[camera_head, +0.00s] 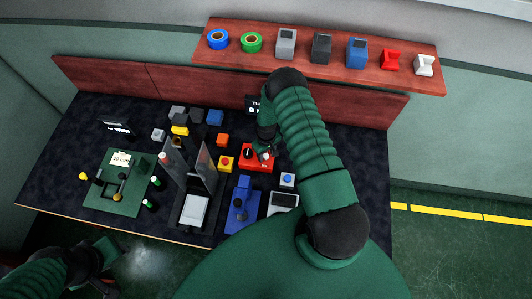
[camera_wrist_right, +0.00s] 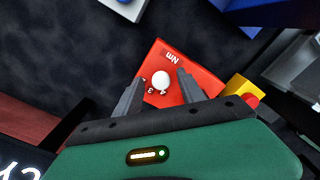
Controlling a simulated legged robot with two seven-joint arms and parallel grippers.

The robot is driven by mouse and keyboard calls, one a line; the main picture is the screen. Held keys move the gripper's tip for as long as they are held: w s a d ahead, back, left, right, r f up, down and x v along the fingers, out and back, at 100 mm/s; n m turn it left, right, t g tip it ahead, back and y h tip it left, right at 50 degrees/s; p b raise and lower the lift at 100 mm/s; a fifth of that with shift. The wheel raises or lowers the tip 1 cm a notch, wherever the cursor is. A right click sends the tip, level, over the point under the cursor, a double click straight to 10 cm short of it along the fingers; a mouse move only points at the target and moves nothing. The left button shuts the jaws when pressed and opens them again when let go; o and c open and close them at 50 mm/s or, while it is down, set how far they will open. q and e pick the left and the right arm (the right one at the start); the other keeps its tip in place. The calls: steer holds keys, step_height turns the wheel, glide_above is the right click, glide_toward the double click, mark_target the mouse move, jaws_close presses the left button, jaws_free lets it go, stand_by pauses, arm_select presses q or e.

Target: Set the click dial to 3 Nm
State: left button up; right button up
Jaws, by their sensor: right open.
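The red box with the click dial (camera_head: 257,166) lies on the dark bench near the middle of the head view. In the right wrist view its red face (camera_wrist_right: 202,84) carries a round white knob (camera_wrist_right: 161,79), the letters "Nm" and small digits that look like 3 and 2. My right gripper (camera_wrist_right: 158,94) is open, its two fingers on either side of the knob; I cannot tell whether they touch it. In the head view my right gripper (camera_head: 266,146) covers part of the box. My left gripper (camera_head: 106,270) is low at the left, off the bench, its jaws unclear.
A yellow box with a red button (camera_head: 225,163) stands left of the dial box. A blue fixture (camera_head: 242,204) and a white box with a blue button (camera_head: 287,179) are nearer. Upright dark panels (camera_head: 203,168) stand to the left. A red shelf (camera_head: 300,66) runs behind.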

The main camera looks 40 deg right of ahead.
steer(key=shift+w+f, duration=0.15)
steer(key=shift+w, duration=0.05)
steer(key=c, duration=0.6)
jaws_close()
arm_select(q)
steer(key=shift+w+f, duration=0.1)
steer(key=shift+w, duration=0.15)
steer(key=shift+f, duration=0.1)
